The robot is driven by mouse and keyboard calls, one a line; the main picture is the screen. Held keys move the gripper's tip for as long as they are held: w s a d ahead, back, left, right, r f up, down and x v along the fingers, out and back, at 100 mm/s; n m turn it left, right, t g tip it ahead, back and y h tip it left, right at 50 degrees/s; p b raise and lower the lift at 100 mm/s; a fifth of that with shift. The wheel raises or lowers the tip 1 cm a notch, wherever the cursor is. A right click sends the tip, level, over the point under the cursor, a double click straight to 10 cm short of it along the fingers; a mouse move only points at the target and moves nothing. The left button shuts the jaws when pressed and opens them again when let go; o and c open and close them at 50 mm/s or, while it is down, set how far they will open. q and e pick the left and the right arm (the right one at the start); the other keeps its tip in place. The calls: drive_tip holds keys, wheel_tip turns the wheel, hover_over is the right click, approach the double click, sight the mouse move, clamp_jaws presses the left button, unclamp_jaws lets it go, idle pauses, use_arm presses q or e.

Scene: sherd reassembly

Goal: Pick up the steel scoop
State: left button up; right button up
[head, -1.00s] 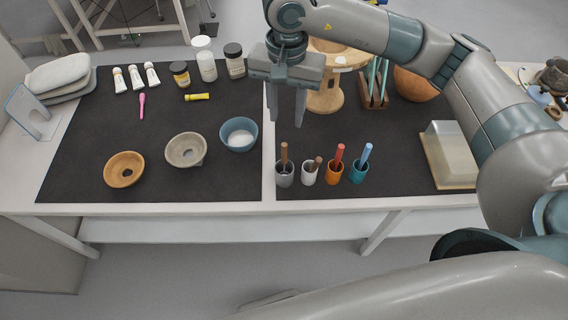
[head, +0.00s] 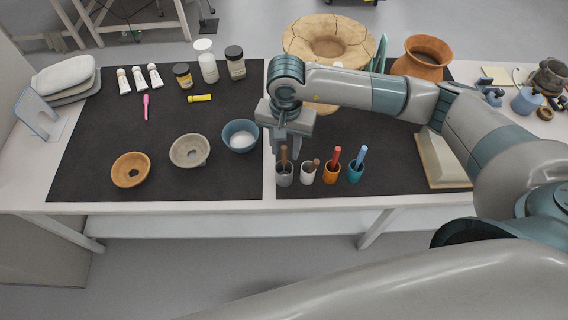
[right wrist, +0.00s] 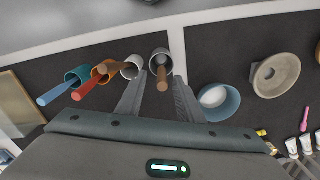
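The steel scoop (head: 285,178), a grey metallic cup with a brown handle standing up, is at the left end of a row near the table's front edge. It also shows in the right wrist view (right wrist: 160,59), its brown handle pointing towards the camera. My right gripper (head: 286,156) is above the scoop and partly hides the handle in the head view. In the right wrist view the fingers of the right gripper (right wrist: 160,82) are apart, one on each side of the handle, with gaps visible. My left gripper is not in view.
Right of the scoop stand a white cup (head: 308,175), an orange cup (head: 331,175) and a teal cup (head: 355,174), each with a handle. A blue bowl (head: 240,136) stands to the left. A large cracked pot (head: 300,45) is behind.

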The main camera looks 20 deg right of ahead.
sight(284, 159)
drive_tip(key=shift+s+a+f+p, duration=0.1)
drive_tip(key=shift+a+f+p, duration=0.1)
drive_tip(key=shift+f+p, duration=1.5)
drive_tip(key=shift+f, duration=0.9)
clamp_jaws()
